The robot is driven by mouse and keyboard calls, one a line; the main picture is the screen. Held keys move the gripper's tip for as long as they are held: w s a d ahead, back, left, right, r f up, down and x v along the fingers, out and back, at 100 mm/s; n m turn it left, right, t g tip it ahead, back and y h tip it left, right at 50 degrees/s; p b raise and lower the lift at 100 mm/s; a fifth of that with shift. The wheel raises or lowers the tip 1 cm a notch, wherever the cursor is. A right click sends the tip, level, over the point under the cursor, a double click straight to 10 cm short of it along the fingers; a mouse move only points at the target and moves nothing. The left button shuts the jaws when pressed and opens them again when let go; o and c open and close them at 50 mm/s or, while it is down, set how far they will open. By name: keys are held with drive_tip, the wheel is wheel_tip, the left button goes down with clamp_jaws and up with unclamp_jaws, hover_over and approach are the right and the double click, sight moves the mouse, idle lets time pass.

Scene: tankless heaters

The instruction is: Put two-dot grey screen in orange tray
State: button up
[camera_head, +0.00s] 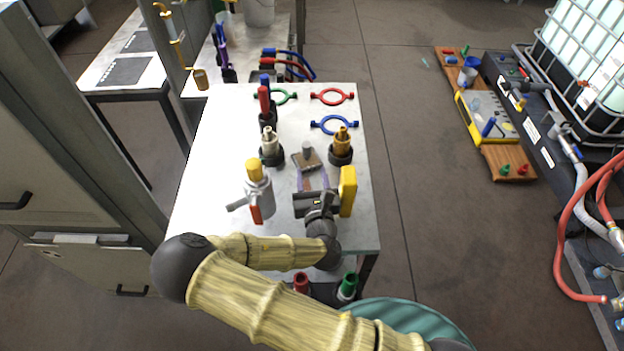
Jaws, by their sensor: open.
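My gripper (312,180) is over the near middle of the white table, with its fingers apart and pointing toward the far side. Just beyond the fingertips is a small grey-brown block with a grey knob (307,150). I cannot make out dots on it or tell whether it is the grey screen. Whether the fingers touch it is unclear. No tray can be made out for certain. An orange-brown board (507,165) lies at the right, beneath a yellow device with a grey face (487,117).
The white table (208,150) also holds a yellow-capped valve (257,190), a grey fitting (270,145), a brass fitting (341,145), and green, red (332,97) and blue rings. A yellow block (348,190) is close right of my gripper. The table's left strip is clear.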

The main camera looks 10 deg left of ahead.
drive_tip(key=shift+s+r, duration=0.1)
drive_tip(key=shift+r, duration=0.05)
idle(0.5)
wheel_tip(320, 180, up, 9)
drive_tip(key=p, duration=0.9)
drive_tip(key=shift+r+p, duration=0.3)
drive_tip(key=shift+p, duration=0.15)
